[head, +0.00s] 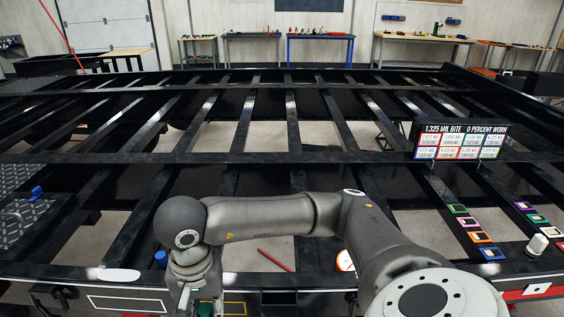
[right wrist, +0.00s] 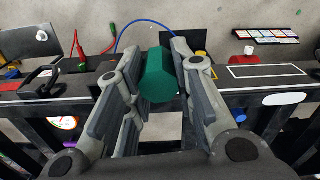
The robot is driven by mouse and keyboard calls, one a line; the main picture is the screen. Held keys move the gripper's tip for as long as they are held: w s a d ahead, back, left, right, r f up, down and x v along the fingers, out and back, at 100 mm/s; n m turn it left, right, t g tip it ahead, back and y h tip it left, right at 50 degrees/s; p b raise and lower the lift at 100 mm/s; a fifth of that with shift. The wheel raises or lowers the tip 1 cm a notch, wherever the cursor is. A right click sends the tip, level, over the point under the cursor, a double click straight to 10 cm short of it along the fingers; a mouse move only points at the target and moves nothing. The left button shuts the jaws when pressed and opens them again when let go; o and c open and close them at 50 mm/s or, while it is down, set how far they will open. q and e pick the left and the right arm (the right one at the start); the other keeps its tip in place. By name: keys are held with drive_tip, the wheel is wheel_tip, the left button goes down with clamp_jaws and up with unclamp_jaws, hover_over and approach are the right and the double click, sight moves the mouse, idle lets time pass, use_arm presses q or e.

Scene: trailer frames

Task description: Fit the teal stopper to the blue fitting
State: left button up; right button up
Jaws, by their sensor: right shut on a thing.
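The teal stopper (right wrist: 157,76) is a dark teal faceted cylinder held between the two fingers of my right gripper (right wrist: 160,68) in the right wrist view. In the head view my right arm reaches across to the left, and a little of the stopper (head: 205,309) shows at the bottom edge. The stopper is above the frame's front rail. I cannot clearly make out the blue fitting. A blue hose (right wrist: 146,25) curves behind the stopper, and its end is hard to see. My left gripper is not in view.
A black trailer frame (head: 300,157) with many crossbars fills the head view. A blue cap (head: 160,259) stands by the front rail. A sign (head: 460,141), several coloured square frames (head: 480,237) and a white knob (head: 537,244) are at right. Red and green connectors (right wrist: 82,62) hang near the rail.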

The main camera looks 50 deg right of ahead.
drive_tip(key=n, duration=0.4)
drive_tip(key=shift+s, duration=0.25)
drive_tip(key=n, duration=0.4)
drive_tip(key=shift+s, duration=0.3)
